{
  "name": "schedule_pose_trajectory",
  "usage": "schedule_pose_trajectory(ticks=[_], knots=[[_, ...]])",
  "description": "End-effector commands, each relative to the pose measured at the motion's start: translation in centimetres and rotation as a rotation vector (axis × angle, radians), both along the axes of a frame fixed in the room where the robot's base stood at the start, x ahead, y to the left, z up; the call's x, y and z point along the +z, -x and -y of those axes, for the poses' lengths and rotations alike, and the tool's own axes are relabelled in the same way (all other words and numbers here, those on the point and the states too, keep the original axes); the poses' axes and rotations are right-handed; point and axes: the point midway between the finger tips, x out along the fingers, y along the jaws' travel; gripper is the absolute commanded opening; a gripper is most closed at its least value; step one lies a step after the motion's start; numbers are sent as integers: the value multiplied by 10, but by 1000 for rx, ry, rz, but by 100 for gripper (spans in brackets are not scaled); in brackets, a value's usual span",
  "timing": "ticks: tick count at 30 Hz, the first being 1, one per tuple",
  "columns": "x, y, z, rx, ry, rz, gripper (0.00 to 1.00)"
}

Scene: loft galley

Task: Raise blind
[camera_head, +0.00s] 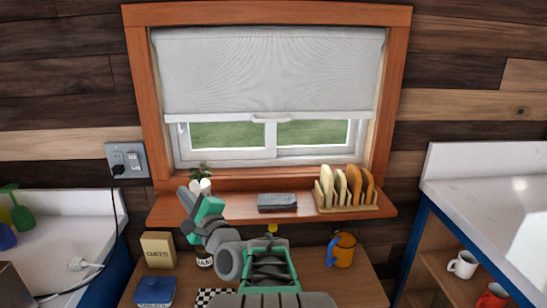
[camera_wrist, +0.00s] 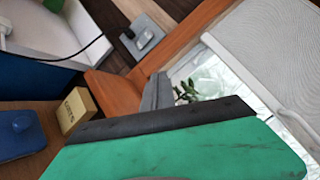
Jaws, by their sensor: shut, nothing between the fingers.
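The white roller blind (camera_head: 268,70) hangs in a wooden window frame and covers the upper part of the window. Its bottom bar, with a small pale pull tab (camera_head: 271,118) near the middle, lies above the lower panes, which show grass. The blind also shows at the upper right of the wrist view (camera_wrist: 285,45). My gripper (camera_head: 188,199) is shut and empty, in front of the sill's left end, below and left of the tab and clear of the blind. In the wrist view, my green and dark grey gripper parts hide much of the lower middle.
The sill shelf (camera_head: 240,210) holds a small plant (camera_head: 200,172), a grey block (camera_head: 277,201) and a wooden rack (camera_head: 347,205) with upright boards. A cord (camera_head: 119,205) hangs from the left wall outlet.

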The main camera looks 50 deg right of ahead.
Motion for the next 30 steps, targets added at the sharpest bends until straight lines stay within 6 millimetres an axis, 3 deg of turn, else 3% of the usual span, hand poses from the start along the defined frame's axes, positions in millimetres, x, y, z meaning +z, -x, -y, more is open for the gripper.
schedule_pose_trajectory(ticks=[1, 3, 6, 9, 14, 26, 30], knots=[[-7, 30, 53, -92, -187, 189, 0], [6, 77, 107, -162, -409, 463, 0], [16, 132, 151, -199, -581, 728, 0], [21, 157, 167, -204, -649, 847, 0], [36, 152, 178, -201, -661, 865, 0], [85, 103, 231, -202, -659, 860, 0], [109, 101, 234, -201, -657, 863, 0]])
